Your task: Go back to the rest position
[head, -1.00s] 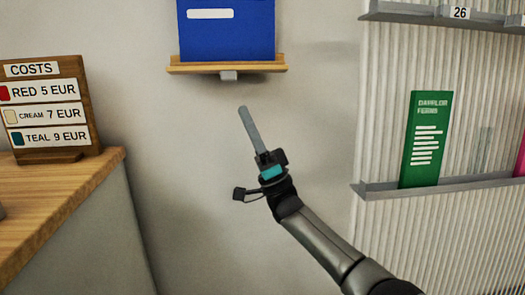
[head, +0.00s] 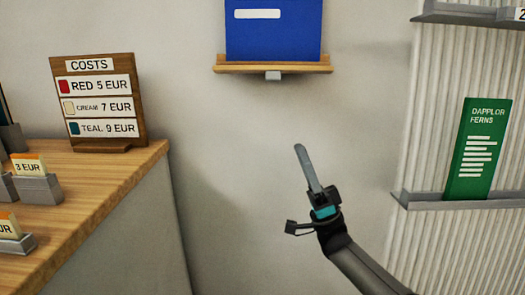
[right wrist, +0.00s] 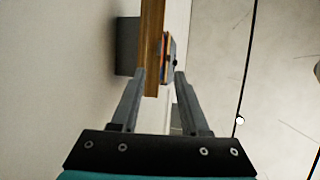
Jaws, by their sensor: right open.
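My right gripper (head: 299,150) is in front of the bare pale wall, below the small wooden ledge and apart from it. Its fingers point up and show edge-on in the head view. In the right wrist view the two grey fingers (right wrist: 160,76) stand apart, with nothing held between them. My left gripper is in neither view.
A blue folder (head: 273,30) stands on the wooden ledge (head: 230,68). A COSTS sign (head: 139,100) and card holders (head: 38,189) stand on the wooden counter (head: 115,185) at left. A green book (head: 468,150) rests on a grey shelf (head: 440,205) at right.

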